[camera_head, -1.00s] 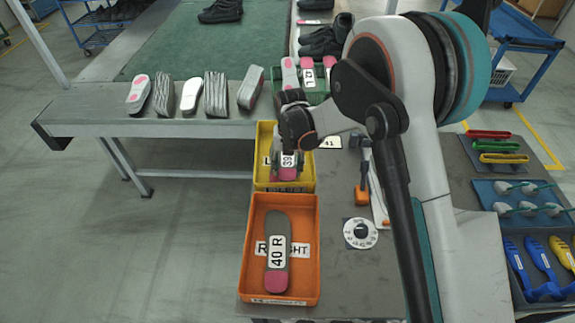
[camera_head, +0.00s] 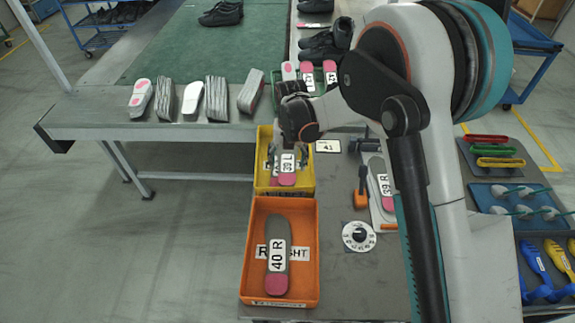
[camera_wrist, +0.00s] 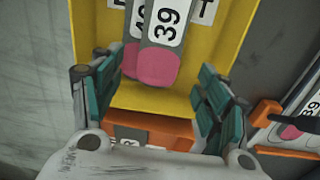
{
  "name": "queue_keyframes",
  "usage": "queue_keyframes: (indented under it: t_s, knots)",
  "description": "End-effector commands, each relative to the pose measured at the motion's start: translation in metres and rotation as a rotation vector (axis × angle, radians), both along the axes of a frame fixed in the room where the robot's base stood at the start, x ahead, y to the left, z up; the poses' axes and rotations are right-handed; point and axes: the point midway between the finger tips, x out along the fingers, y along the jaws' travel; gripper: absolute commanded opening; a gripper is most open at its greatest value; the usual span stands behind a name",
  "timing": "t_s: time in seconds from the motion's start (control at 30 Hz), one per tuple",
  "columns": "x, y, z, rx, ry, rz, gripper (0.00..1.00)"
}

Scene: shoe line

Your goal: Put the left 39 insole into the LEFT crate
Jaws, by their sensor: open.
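The left 39 insole (camera_head: 287,179), grey with a pink end and a "39 L" label, lies inside the yellow crate (camera_head: 263,140). In the wrist view its pink end (camera_wrist: 157,67) points toward me, and it partly overlaps another insole (camera_wrist: 130,54) whose label is mostly hidden. The yellow crate (camera_wrist: 90,27) also shows there, with its lettering mostly covered. My gripper (camera_head: 287,156) is over the yellow crate. In the wrist view my gripper (camera_wrist: 155,85) is open, its teal fingers wide apart on either side, with nothing between them.
An orange RIGHT crate (camera_head: 310,275) holds a 40 R insole (camera_head: 277,255). A 39 R insole (camera_head: 384,185) lies on a pale plate right of the crates, near an orange-handled tool (camera_head: 362,186) and a dial (camera_head: 359,236). A green crate (camera_head: 276,78) with insoles stands behind.

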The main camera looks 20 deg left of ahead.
Motion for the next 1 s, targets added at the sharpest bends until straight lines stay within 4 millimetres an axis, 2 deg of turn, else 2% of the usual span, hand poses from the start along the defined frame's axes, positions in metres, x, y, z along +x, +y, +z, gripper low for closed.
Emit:
queue_keyframes:
  t_s: [0.03,0.2,0.4,0.57,1.0]
  knots:
    - [0.0,0.0,0.016,0.0,0.0,0.0,0.69]
    - [0.0,-0.002,0.05,0.0,0.0,0.0,0.69]
    - [0.0,-0.002,0.076,0.0,0.0,0.0,0.69]
    - [0.001,-0.002,0.083,0.0,0.0,0.0,0.69]
    - [0.001,-0.002,0.083,0.0,0.0,0.0,0.69]
